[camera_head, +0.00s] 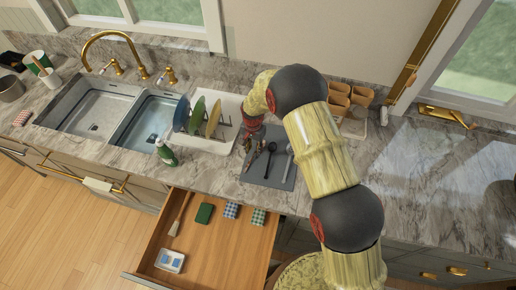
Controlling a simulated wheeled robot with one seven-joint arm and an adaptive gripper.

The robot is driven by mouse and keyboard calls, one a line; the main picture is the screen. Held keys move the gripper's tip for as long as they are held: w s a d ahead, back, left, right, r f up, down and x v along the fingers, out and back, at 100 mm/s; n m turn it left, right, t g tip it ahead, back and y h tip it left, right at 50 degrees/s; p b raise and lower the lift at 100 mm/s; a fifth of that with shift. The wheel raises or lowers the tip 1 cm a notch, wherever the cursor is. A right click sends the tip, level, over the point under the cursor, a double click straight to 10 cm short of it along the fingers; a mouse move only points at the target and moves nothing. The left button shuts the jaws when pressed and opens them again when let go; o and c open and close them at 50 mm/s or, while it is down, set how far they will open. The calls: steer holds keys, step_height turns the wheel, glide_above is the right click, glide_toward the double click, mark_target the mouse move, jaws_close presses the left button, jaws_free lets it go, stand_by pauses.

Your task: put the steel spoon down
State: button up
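My gripper (248,146) is small in the head view, at the left edge of a grey mat (275,179) on the marble counter. My arm comes down to it from the right. Its fingers are too small and dark to show whether they are open or shut. Thin utensils lie on the mat: a dark, round-headed one (270,151) and a lighter grey one (289,161). I cannot tell for sure which one is the steel spoon, or whether it is at my gripper.
A white dish rack (219,146) with upright plates stands left of the mat. A green bottle (165,152) stands near the sink (100,108). An open drawer (211,241) juts out below the counter. The counter on the right (430,178) is clear.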

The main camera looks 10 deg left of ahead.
mark_target(254, 154)
steer(key=shift+w+f+p, duration=0.1)
steer(key=shift+f+p, duration=0.2)
steer(key=shift+f, duration=1.4)
steer(key=shift+c, duration=1)
jaws_close()
